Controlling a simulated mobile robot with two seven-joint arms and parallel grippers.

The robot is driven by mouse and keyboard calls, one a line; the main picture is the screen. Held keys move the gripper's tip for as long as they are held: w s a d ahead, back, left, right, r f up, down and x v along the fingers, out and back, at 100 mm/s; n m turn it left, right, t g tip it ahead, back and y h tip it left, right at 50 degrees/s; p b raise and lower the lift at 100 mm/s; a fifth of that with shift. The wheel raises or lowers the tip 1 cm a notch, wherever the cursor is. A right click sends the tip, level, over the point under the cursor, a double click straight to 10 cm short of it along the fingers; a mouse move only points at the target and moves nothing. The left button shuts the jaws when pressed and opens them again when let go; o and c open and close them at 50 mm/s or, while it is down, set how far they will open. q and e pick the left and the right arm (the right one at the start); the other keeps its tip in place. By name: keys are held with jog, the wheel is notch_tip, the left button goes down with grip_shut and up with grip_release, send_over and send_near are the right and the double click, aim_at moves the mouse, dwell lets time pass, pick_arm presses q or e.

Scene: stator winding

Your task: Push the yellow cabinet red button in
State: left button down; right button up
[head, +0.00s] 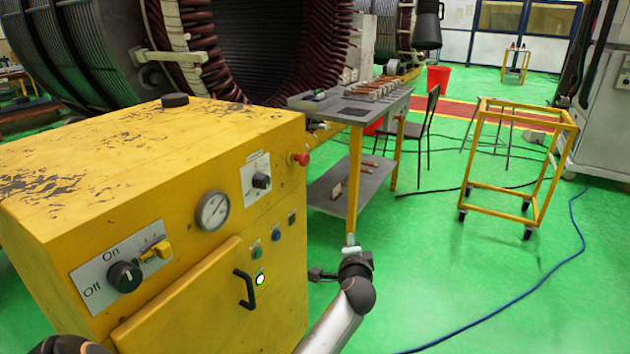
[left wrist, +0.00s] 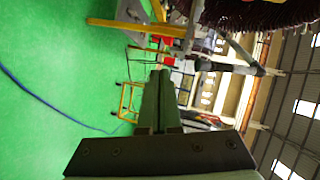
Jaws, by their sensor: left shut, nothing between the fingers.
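The yellow cabinet (head: 150,165) fills the left of the head view, with worn paint on its top. Its red button (head: 301,158) stands out near the upper right edge of the front face. My left gripper (head: 352,242) is below and to the right of the button in the picture, clear of the cabinet and pointing up and away. In the left wrist view, its fingers (left wrist: 160,100) are together with nothing between them. I cannot make out the red button in the left wrist view. My right gripper is out of view.
The cabinet front has a black handle (head: 245,288), a gauge (head: 213,211) and rotary knobs. A grey-topped workbench (head: 330,103) stands behind my gripper. A yellow frame cart (head: 520,110) is at the right. Green floor (head: 440,270) is open, apart from a blue cable (head: 520,300).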

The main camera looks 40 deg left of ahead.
pick_arm(q)
jog(key=w+a+r+g+y+b, duration=0.1)
jog(key=a+r+y+b, duration=0.1)
jog(key=r, duration=0.4)
jog(key=w+a+r+n+g+y+b, duration=0.1)
jog(key=a+r+y+b, duration=0.1)
jog(key=r, duration=0.4)
jog(key=shift+w+a+g+y, duration=0.3)
jog(key=shift+a+y, duration=0.6)
jog(key=shift+a, duration=0.35)
